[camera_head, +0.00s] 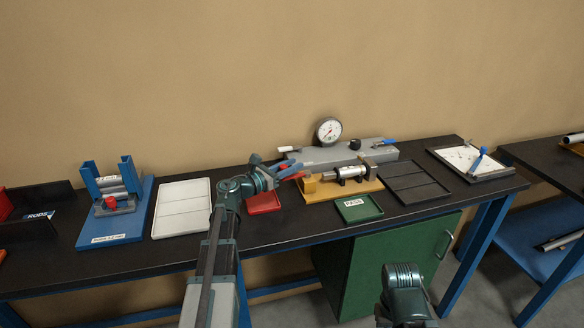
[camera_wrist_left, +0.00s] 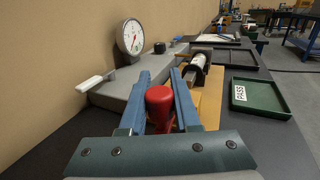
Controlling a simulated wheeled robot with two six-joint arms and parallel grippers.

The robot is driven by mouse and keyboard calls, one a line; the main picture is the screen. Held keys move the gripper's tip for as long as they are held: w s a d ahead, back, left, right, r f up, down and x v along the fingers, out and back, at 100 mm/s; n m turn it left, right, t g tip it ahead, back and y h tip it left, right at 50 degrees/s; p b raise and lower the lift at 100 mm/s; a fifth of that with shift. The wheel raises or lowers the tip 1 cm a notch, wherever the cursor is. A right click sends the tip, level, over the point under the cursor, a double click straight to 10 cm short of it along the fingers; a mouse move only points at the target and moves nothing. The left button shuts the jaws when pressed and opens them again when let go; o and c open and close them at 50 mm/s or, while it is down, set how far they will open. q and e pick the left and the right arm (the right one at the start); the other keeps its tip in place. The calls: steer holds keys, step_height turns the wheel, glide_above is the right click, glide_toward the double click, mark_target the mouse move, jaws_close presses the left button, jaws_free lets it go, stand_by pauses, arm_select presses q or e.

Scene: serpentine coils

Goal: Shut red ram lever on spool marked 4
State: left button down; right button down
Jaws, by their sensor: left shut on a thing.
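The red ram lever (camera_wrist_left: 160,103) shows a rounded red knob between the two blue fingers of my left gripper (camera_wrist_left: 160,85) in the left wrist view. In the head view my left gripper (camera_head: 288,169) is at the left end of the yellow fixture (camera_head: 322,193), shut on the lever, which is mostly hidden there. A silver and dark spool (camera_head: 352,173) lies across the fixture, to the right of the gripper; it also shows in the left wrist view (camera_wrist_left: 197,68). I cannot read a 4 on it. Only a link of my right arm shows, at the bottom.
A grey block with a dial gauge (camera_head: 328,130) stands behind the fixture. A green PASS tray (camera_head: 359,216) is in front, a red tray (camera_head: 264,210) to its left. A dark tray (camera_head: 412,195) lies right, a white tray (camera_head: 180,224) and blue stand (camera_head: 116,228) left.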

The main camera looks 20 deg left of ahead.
arm_select(q)
steer(key=shift+w+a+h, duration=0.1)
steer(key=shift+w+h, duration=0.05)
steer(key=shift+h, duration=0.15)
steer(key=c, duration=0.6)
jaws_free()
steer(key=v, duration=1.3)
steer(key=shift+s+a+r, duration=0.15)
steer(key=shift+s, duration=0.2)
